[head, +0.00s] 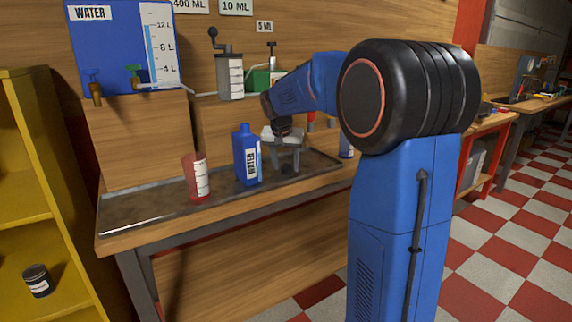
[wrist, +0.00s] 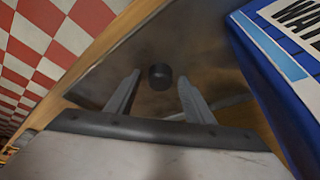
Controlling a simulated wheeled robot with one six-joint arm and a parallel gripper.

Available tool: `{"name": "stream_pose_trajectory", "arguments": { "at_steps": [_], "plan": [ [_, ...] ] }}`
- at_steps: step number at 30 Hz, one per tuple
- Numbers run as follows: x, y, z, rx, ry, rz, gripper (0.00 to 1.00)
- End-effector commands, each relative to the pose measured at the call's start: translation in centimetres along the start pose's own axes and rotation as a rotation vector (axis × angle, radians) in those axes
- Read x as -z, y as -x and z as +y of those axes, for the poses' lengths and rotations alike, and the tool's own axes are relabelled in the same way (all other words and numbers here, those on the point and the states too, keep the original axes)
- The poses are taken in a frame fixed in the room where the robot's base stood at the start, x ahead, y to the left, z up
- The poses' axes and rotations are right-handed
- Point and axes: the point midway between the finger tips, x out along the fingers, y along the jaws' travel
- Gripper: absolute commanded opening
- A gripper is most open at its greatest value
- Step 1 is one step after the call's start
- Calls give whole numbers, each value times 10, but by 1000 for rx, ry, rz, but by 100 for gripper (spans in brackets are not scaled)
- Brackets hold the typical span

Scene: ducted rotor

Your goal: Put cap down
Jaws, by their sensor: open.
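A small black cap (wrist: 160,77) sits on the metal tray (wrist: 150,105) in the wrist view, between and just beyond my fingertips. In the head view the cap (head: 288,170) is a dark spot low between the fingers. My gripper (head: 284,161) points down over the tray, right of the blue bottle. Its fingers (wrist: 158,79) are spread, with a gap on both sides of the cap. The blue bottle (head: 246,157) stands upright on the tray with a white label; its top looks blue, with no black cap on it.
A red measuring cup (head: 196,177) stands left of the bottle. A blue water tank (head: 122,50) with taps hangs on the wall. A grey hand-crank container (head: 230,75) and a green item (head: 262,78) are behind. The tray's left part (head: 140,205) is bare.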

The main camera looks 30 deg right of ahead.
Motion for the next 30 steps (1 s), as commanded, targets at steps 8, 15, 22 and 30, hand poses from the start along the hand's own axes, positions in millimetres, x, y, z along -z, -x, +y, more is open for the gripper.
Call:
{"name": "stream_pose_trajectory", "arguments": {
  "at_steps": [8,15,22,30],
  "plan": [
    [1,16,0,1,0,2,48],
    [2,62,0,3,-1,4,48],
    [1,101,0,1,0,1,48],
    [1,121,0,0,0,0,48]
  ]
}}
